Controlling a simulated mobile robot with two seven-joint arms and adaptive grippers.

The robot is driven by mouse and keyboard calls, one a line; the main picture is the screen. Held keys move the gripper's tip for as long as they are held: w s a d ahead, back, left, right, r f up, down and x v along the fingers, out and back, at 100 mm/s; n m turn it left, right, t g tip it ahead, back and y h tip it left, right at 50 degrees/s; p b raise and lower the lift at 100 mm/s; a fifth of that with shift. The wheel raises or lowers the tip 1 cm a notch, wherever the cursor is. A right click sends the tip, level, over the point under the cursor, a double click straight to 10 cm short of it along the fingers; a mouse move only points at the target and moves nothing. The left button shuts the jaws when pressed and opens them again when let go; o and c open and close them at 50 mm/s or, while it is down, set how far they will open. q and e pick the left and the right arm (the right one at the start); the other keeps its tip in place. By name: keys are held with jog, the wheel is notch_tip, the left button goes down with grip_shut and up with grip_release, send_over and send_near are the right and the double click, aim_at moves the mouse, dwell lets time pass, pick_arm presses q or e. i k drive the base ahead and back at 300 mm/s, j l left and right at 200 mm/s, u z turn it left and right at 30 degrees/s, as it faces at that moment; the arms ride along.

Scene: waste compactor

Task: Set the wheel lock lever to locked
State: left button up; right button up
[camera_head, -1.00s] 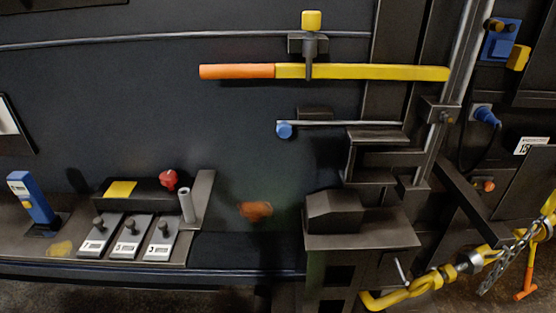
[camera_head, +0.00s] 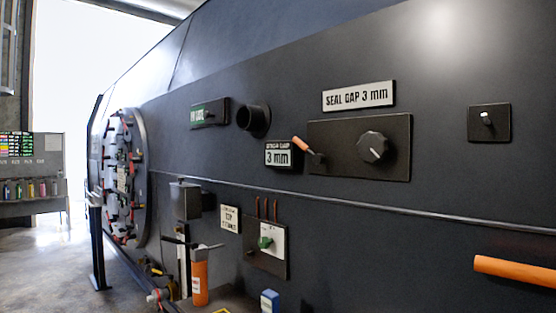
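I cannot tell for sure which part is the wheel lock lever; no label naming it is readable. A small lever with an orange handle (camera_head: 301,144) tilts up to the left at the left edge of a dark panel (camera_head: 341,163) with a black knob (camera_head: 373,148). A green switch (camera_head: 265,243) sits on a lower panel with a white plate (camera_head: 272,240). The orange end of a long bar (camera_head: 515,271) enters at the lower right. Neither of my grippers shows in this view.
A large round door (camera_head: 126,178) with several red-tipped parts around it is at the left. An orange cylinder (camera_head: 200,281) stands at the bottom. A rack (camera_head: 32,175) stands at far left. Open floor (camera_head: 45,255) lies between rack and machine.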

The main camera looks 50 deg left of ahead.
aim_at(317, 159)
jog(key=u, duration=1.5)
